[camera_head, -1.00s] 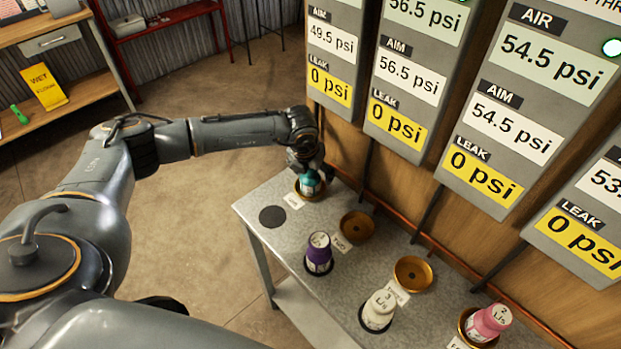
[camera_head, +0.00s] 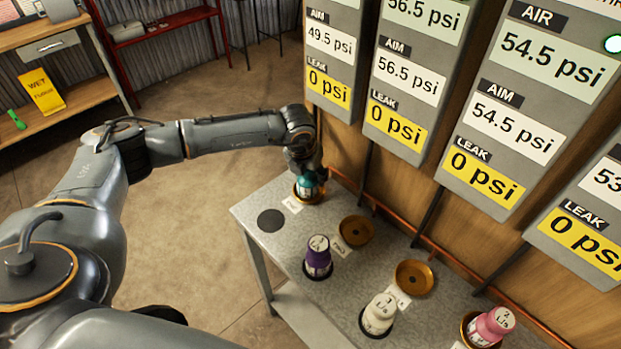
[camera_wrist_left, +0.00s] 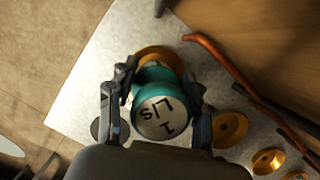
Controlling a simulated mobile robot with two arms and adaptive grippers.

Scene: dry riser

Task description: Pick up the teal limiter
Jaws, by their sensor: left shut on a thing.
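The teal limiter (camera_head: 308,185) is at the far left end of the grey bench, at the first brass seat (camera_head: 309,200). It has a pale top marked 1 L/s. My left gripper (camera_head: 307,172) is shut on it from above. In the left wrist view the limiter (camera_wrist_left: 160,112) sits between the two fingers, with the brass seat (camera_wrist_left: 158,55) partly hidden behind it. I cannot tell whether the limiter is clear of the seat. My right gripper does not show.
A purple limiter (camera_head: 318,256), a white limiter (camera_head: 379,313) and a pink limiter (camera_head: 489,326) stand along the bench (camera_head: 290,243). Two brass seats are empty, the second (camera_head: 355,231) and third (camera_head: 414,278). A dark round spot (camera_head: 271,220) is bare. Gauge panels hang above, close behind.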

